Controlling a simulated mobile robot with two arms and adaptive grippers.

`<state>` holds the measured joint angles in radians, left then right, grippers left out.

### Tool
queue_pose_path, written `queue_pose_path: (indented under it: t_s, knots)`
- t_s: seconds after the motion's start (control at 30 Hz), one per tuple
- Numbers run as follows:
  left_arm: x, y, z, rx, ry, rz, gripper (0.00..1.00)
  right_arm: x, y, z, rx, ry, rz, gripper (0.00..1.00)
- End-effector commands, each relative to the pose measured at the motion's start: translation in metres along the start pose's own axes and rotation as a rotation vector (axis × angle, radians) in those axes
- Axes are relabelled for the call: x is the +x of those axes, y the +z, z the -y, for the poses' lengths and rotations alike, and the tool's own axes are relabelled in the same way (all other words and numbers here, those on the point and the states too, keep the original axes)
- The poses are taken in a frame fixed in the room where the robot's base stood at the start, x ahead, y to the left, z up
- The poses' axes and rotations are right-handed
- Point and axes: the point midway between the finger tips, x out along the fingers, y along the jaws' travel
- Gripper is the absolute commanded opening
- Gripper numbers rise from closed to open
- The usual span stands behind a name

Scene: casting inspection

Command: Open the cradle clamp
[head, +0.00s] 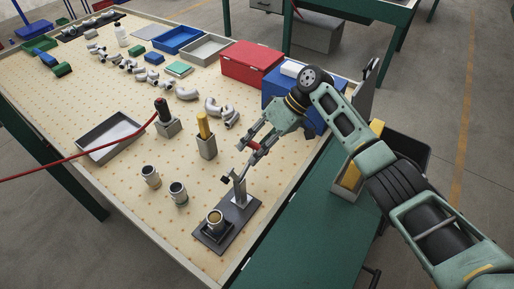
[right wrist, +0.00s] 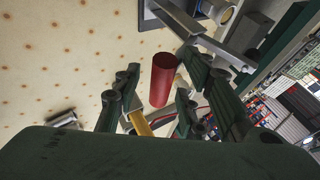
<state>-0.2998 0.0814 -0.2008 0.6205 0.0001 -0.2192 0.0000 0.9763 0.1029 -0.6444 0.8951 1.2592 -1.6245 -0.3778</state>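The cradle clamp stands on a dark base plate (head: 238,228) at the near right corner of the pegboard table, with a metal post (head: 240,190). A metal cup-like part (head: 215,217) sits in its cradle. The clamp's red handle (head: 253,145) sticks up from the lever. My right gripper (head: 250,149) is at the handle with its fingers apart. In the right wrist view the red handle (right wrist: 163,80) lies between the open fingers (right wrist: 158,72), with a gap visible on each side. My left gripper is out of view.
Two metal cylinders (head: 178,192) stand left of the clamp. A holder with a yellow-handled tool (head: 203,126) and a grey tray (head: 109,140) are farther back. Red (head: 251,63) and blue (head: 277,86) boxes sit near my right arm. A red cable (head: 75,158) crosses the left side.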

Motion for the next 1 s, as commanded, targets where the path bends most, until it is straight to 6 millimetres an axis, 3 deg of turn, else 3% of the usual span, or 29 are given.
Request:
queue_pose_path:
  t_s: [0.17,0.6,0.8,1.0]
  knots:
    - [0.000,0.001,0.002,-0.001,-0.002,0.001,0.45,-0.014,-0.001,-0.001,0.000,0.003,-0.003,0.35]
    - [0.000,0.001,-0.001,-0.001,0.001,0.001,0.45,-0.101,0.001,0.000,0.001,0.003,-0.001,0.35]
    - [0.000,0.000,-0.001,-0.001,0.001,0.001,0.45,-0.118,0.002,0.001,0.000,0.002,0.001,0.35]
    - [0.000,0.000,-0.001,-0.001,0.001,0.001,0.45,-0.120,0.002,0.001,0.000,0.001,0.001,0.35]
